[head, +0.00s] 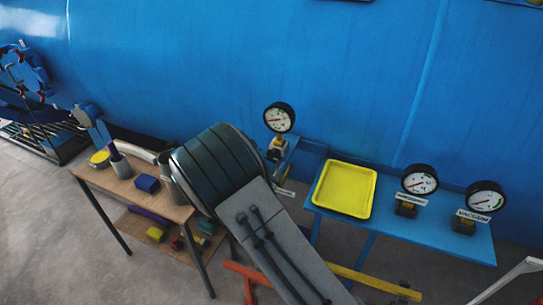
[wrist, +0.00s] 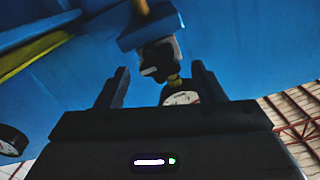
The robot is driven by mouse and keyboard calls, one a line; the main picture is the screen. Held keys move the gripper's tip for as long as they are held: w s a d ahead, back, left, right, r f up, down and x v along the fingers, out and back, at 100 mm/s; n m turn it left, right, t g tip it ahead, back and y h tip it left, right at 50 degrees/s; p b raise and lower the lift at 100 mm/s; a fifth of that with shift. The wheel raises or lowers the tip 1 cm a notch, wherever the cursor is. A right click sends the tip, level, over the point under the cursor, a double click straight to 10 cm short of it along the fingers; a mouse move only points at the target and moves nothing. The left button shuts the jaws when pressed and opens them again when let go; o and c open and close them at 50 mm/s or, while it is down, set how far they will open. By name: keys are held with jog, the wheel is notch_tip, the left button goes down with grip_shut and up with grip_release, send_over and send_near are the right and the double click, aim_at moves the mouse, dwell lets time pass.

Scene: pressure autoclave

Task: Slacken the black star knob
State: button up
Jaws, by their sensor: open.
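My gripper (wrist: 160,70) shows in the wrist view with its two dark fingers apart and open. Between and beyond the fingertips is a dark, lumpy piece, probably the black star knob (wrist: 158,54), with a pale patch on it. Its star shape is not clear, and I cannot tell whether a finger touches it. In the head view a small dark fitting (head: 276,152) sits below the left gauge (head: 279,117), at the end of a blue bracket. My arm hides the gripper in that view.
A blue shelf (head: 440,236) at right carries a yellow tray (head: 344,189), a pressure gauge (head: 419,180) and a vacuum gauge (head: 485,197). A wooden table (head: 140,190) with small items stands left. The big blue vessel (head: 250,60) fills the back.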

jog(key=shift+x, duration=0.95)
jog(key=shift+c, duration=0.2)
jog(key=c, duration=0.9)
